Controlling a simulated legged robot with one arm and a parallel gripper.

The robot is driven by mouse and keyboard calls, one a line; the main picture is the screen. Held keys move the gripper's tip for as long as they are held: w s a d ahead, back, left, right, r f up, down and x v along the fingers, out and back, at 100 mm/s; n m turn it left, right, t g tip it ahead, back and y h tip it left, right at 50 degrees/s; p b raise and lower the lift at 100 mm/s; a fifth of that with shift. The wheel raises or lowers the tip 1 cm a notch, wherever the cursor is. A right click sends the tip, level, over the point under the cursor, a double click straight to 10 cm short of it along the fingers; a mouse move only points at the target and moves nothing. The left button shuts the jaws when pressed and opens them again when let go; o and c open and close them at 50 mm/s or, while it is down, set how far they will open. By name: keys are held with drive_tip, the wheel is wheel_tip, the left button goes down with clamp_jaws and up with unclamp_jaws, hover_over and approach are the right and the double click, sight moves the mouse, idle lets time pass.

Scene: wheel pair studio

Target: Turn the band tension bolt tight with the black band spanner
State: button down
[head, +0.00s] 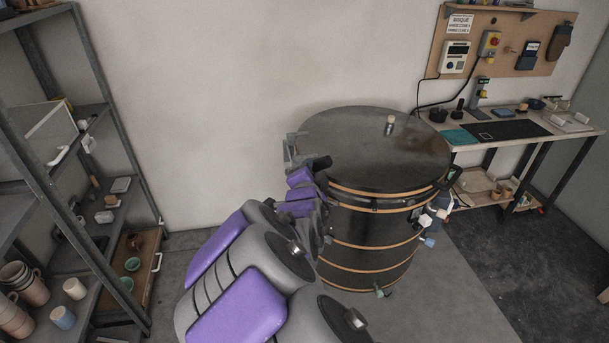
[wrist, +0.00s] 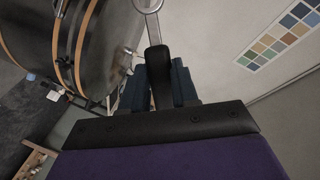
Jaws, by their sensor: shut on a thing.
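The band spanner (wrist: 156,62) shows in the wrist view, with a black handle and a pale metal ring end cut off by the top edge. My gripper (wrist: 158,85) is shut on its handle, a dark finger on each side. A black drum-shaped kiln (head: 365,235) with copper-coloured bands stands in the middle of the head view. It also shows at the left of the wrist view (wrist: 92,40), apart from the spanner's handle. In the head view my purple and grey arm reaches the kiln's left side and hides part of it. I cannot pick out the tension bolt.
A metal shelf (head: 105,120) with pots stands at the left. A workbench (head: 545,135) with tools stands at the right, below a pegboard (head: 510,40). Small fittings (head: 427,220) stick out from the kiln's right side. A colour chart (wrist: 285,35) is at the right in the wrist view.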

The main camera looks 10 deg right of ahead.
drive_tip(key=shift+a, duration=0.1)
idle(0.3)
drive_tip(key=w+a+f, duration=0.2)
drive_tip(key=w+f, duration=0.3)
drive_tip(key=f, duration=0.4)
drive_tip(key=w+a+f+m+y, duration=0.15)
drive_tip(key=w+f, duration=0.25)
drive_tip(key=f, duration=0.5)
drive_tip(key=w+a+f, duration=0.2)
drive_tip(key=w+f, duration=0.3)
drive_tip(key=f, duration=0.4)
drive_tip(key=s+d+f+m+h, duration=0.1)
drive_tip(key=d+f, duration=0.3)
drive_tip(key=f, duration=0.4)
drive_tip(key=s+d+f+m+h, duration=0.2)
drive_tip(key=s+d+f, duration=0.1)
drive_tip(key=f, duration=0.6)
drive_tip(key=s+d+f+m+h+p, duration=0.1)
drive_tip(key=s+d+f+m+h, duration=0.1)
drive_tip(key=d+f, duration=0.4)
wheel_tip(320, 180, down, 3)
drive_tip(key=shift+s+r, duration=0.15)
drive_tip(key=shift+s, duration=0.35)
drive_tip(key=shift+h, duration=0.25)
